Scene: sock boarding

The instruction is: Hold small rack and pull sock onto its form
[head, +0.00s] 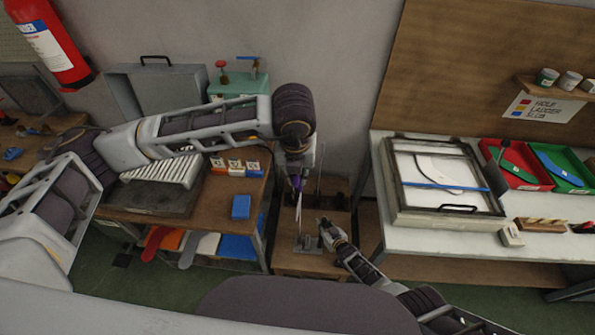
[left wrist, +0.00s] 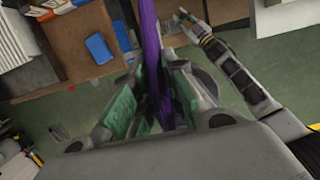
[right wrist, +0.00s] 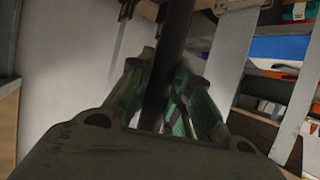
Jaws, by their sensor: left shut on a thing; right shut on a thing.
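The purple sock (head: 296,183) hangs below my left gripper (head: 298,167) in the head view. In the left wrist view the sock (left wrist: 152,45) runs as a long strip between the green pads of my left gripper (left wrist: 152,105), which is shut on it. The small rack (head: 308,243) stands low on the wooden stand, with thin upright parts. A pale narrow piece shows below the purple; I cannot tell how far the sock covers the form. My right gripper (head: 325,228) is at the rack, shut on a dark upright post (right wrist: 170,50), seen in the right wrist view.
A left bench (head: 115,215) holds a blue block (head: 241,207) and small coloured boxes. The right white table (head: 420,238) carries a framed panel (head: 448,180) and red and green trays (head: 575,200). Little room lies between the two benches around the wooden stand (head: 290,262).

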